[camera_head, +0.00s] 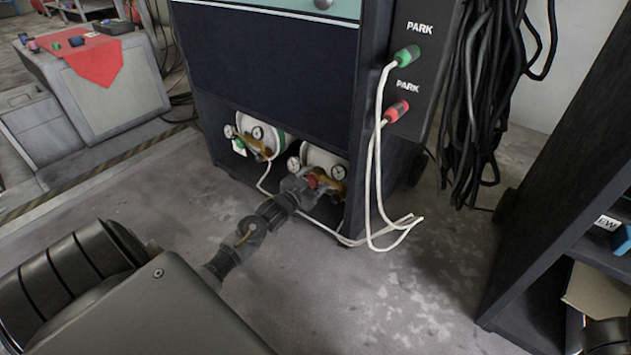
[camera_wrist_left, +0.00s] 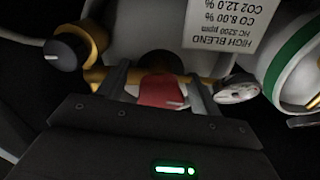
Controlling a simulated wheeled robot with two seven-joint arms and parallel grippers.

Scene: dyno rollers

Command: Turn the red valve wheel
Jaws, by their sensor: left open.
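The red valve wheel (camera_head: 312,181) is on the brass fitting of the right gas cylinder (camera_head: 322,158), low in the dark cabinet. In the left wrist view the red wheel (camera_wrist_left: 162,92) sits between the two fingers of my left gripper (camera_wrist_left: 158,90). The fingers are apart, one on each side of the wheel, and I cannot tell whether they touch it. In the head view my left gripper (camera_head: 303,184) reaches the fitting and hides part of it.
White hoses (camera_head: 372,190) hang from the cabinet's right side to the floor. Black cables (camera_head: 480,110) hang at right, near a dark shelf (camera_head: 560,190).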

